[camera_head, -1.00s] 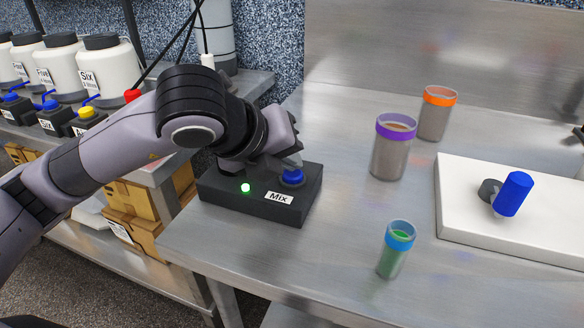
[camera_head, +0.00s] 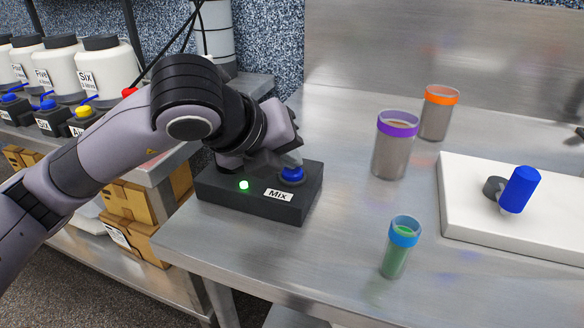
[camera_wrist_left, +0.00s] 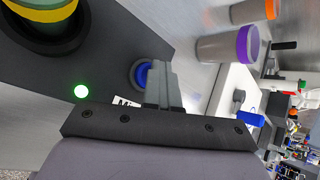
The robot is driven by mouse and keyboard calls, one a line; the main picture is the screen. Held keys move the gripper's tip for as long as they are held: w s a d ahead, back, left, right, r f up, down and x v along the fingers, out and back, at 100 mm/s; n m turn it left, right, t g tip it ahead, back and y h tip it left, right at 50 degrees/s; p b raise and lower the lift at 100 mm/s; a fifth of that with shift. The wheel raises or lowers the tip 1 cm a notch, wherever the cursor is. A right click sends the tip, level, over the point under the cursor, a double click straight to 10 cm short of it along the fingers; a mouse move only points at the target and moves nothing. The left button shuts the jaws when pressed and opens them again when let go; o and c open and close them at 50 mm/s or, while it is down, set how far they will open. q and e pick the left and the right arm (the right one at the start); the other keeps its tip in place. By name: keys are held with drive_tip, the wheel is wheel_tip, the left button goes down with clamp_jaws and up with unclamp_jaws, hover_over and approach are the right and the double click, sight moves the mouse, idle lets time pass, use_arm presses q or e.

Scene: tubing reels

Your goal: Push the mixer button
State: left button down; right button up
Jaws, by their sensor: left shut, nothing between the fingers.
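The mixer is a dark box (camera_head: 232,200) with a "Mix" label, a lit green light (camera_head: 244,185) and a blue button (camera_head: 292,174) on its top. It stands on the steel table near the left front edge. My left gripper (camera_head: 290,160) is shut and empty, with its fingertips just above or at the blue button. In the left wrist view the shut fingers (camera_wrist_left: 162,75) partly cover the blue button (camera_wrist_left: 141,75); whether they touch it I cannot tell. The green light (camera_wrist_left: 81,92) shows there too. My right gripper is not in view.
A purple-rimmed jar (camera_head: 393,150), an orange-rimmed jar (camera_head: 437,115) and a blue-rimmed jar with green contents (camera_head: 399,250) stand right of the mixer. A white board (camera_head: 465,225) carries a blue cylinder (camera_head: 519,189). Bottles (camera_head: 110,75) stand on the shelf at left.

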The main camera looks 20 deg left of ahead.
sight(287, 172)
use_arm(q)
drive_tip(key=shift+s+f, duration=0.15)
drive_tip(key=shift+f, duration=0.3)
drive_tip(key=shift+r+p, duration=1.4)
drive_tip(key=shift+r, duration=1.85)
